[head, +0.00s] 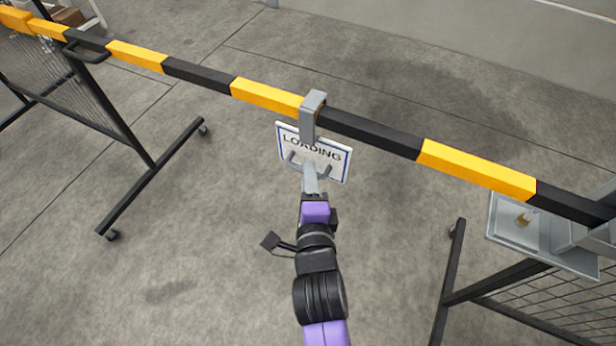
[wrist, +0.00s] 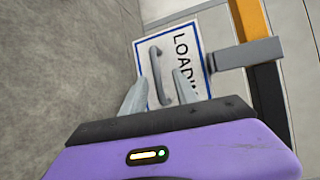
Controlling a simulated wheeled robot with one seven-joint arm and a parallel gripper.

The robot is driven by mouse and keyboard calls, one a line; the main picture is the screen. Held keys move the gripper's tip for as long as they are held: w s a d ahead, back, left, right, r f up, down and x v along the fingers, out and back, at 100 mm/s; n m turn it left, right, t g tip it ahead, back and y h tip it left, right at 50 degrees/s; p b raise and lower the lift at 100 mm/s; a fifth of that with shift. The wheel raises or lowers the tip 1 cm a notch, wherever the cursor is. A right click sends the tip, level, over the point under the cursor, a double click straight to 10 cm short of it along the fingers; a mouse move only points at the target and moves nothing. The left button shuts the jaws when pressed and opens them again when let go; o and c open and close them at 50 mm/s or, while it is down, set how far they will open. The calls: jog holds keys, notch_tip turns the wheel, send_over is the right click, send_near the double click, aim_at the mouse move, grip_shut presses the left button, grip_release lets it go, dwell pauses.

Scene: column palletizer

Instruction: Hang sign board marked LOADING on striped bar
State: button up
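The white sign board (head: 335,168) with a blue border reads LOADING and faces me in the head view. Its grey hook (head: 313,105) crosses over the top of the yellow and black striped bar (head: 265,96), and the board hangs below on my side. Whether the hook bears on the bar is hard to tell. The board also shows in the wrist view (wrist: 188,38), with its grey handle (wrist: 159,72). My gripper (wrist: 159,80) is at the handle, its fingers spread on either side of it with gaps visible.
A black wheeled mesh stand (head: 150,170) is at the left, and another mesh frame (head: 520,285) is at the right. A grey metal tray (head: 518,222) sits by the bar's right end. The floor under the board is clear.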

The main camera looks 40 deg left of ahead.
jog(key=v, duration=0.7)
jog(key=shift+s+d, duration=0.2)
jog(key=shift+s, duration=0.05)
jog(key=shift+r, duration=0.1)
notch_tip(320, 180, up, 4)
jog(key=s+d+n+t+y, duration=0.1)
jog(key=d+n+y, duration=0.1)
jog(key=n, duration=0.5)
jog(key=s+d+n+t+h, duration=0.2)
jog(key=d+n, duration=0.1)
jog(key=d, duration=0.6)
jog(key=s+d+n+t+h, duration=0.1)
jog(key=s+d+n+h, duration=0.15)
jog(key=d, duration=0.75)
jog(key=s+d+m+h+p, duration=0.1)
jog(key=s+d+m+h, duration=0.1)
jog(key=s+d+h, duration=0.6)
jog(key=s+d, duration=0.6)
jog(key=d, duration=0.4)
jog(key=shift+s+r+g, duration=0.25)
jog(key=shift+s+g, duration=0.05)
jog(key=shift+s, duration=0.05)
jog(key=shift+h, duration=0.25)
